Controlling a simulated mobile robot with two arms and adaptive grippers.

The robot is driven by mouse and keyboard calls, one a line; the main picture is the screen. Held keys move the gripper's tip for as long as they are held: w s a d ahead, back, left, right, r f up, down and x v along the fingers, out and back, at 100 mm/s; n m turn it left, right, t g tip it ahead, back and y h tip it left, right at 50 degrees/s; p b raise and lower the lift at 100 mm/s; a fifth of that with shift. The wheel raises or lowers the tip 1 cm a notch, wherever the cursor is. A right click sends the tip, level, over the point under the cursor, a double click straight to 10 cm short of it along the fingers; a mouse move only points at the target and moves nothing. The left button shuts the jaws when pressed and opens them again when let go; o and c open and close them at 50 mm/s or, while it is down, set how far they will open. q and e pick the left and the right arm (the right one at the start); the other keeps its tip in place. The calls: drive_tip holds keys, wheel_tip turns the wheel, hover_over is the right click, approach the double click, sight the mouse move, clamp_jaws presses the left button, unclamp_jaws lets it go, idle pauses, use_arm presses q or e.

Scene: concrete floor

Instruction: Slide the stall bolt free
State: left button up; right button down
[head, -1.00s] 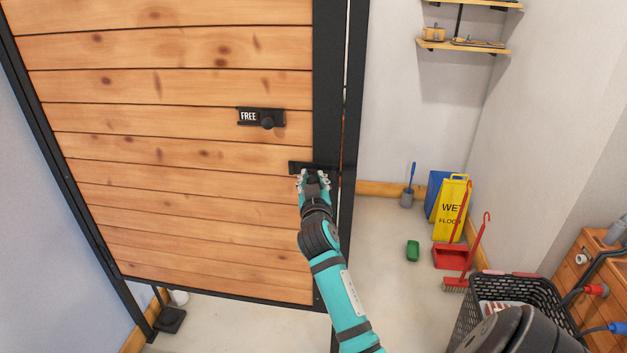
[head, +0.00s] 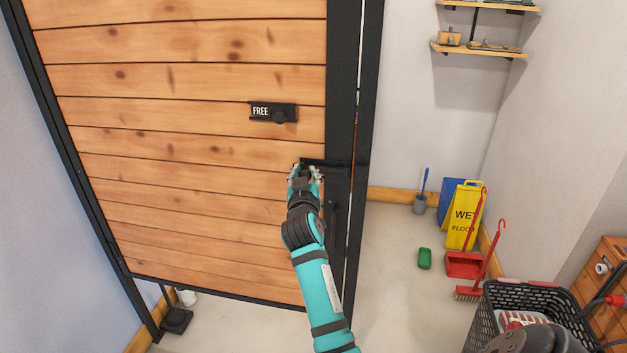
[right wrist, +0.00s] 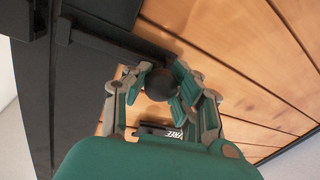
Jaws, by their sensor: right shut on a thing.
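The stall door (head: 200,145) has wooden planks in a black frame and looks closed. A black bolt (head: 328,163) lies across the door's right edge and the dark upright. My right gripper (head: 305,172) is at the bolt's left part. In the right wrist view its green-padded fingers (right wrist: 161,85) are shut around the bolt's round dark knob (right wrist: 160,84). The bolt's bar (right wrist: 112,38) runs from the knob toward the black frame. Whether its far end is clear of the keeper cannot be told. My left gripper is not in view.
A black indicator plate (head: 272,112) reading FREE is on the door above the bolt. To the right stand a yellow wet-floor sign (head: 463,215), a red dustpan (head: 463,265) and a black basket (head: 490,318). The floor between door and basket is mostly clear.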

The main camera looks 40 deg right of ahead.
drive_tip(key=c, duration=1.5)
unclamp_jaws()
drive_tip(key=shift+w+a, duration=0.1)
drive_tip(key=shift+a, duration=0.05)
drive_tip(key=o, duration=0.5)
drive_tip(key=shift+w+a, duration=0.15)
drive_tip(key=shift+s, duration=0.2)
drive_tip(key=v, duration=0.7)
drive_tip(key=shift+a, duration=0.1)
